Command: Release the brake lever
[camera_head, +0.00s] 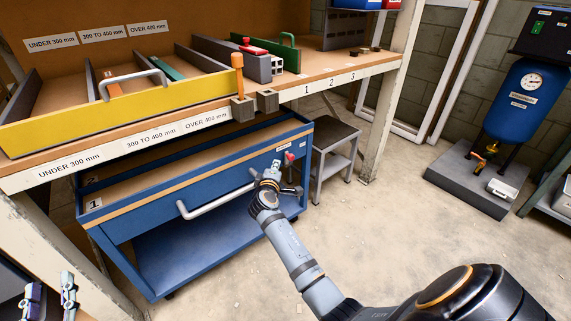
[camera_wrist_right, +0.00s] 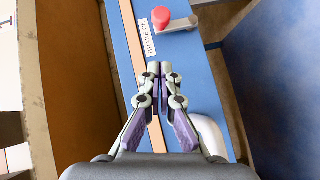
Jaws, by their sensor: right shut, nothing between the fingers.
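The brake lever, a short grey arm with a red knob (camera_head: 289,156), sits on the front right of the blue cart (camera_head: 135,221). In the right wrist view the red knob (camera_wrist_right: 161,18) and grey arm (camera_wrist_right: 182,25) lie beyond my fingertips, beside a "BRAKE ON" label (camera_wrist_right: 149,38). My right gripper (camera_head: 277,164) is shut and empty, just left of the knob. In the wrist view its fingertips (camera_wrist_right: 160,67) meet over the cart's blue face, apart from the knob. My left gripper (camera_head: 50,284) is at the lower left corner, fingers spread, far from the lever.
The cart's white handle (camera_head: 215,202) is left of my right gripper. A wooden shelf (camera_head: 330,84) with a yellow-fronted rack (camera_head: 130,112) overhangs the cart. A grey stool (camera_head: 336,134) stands right of it. A blue tank (camera_head: 518,98) is at far right. The floor between is clear.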

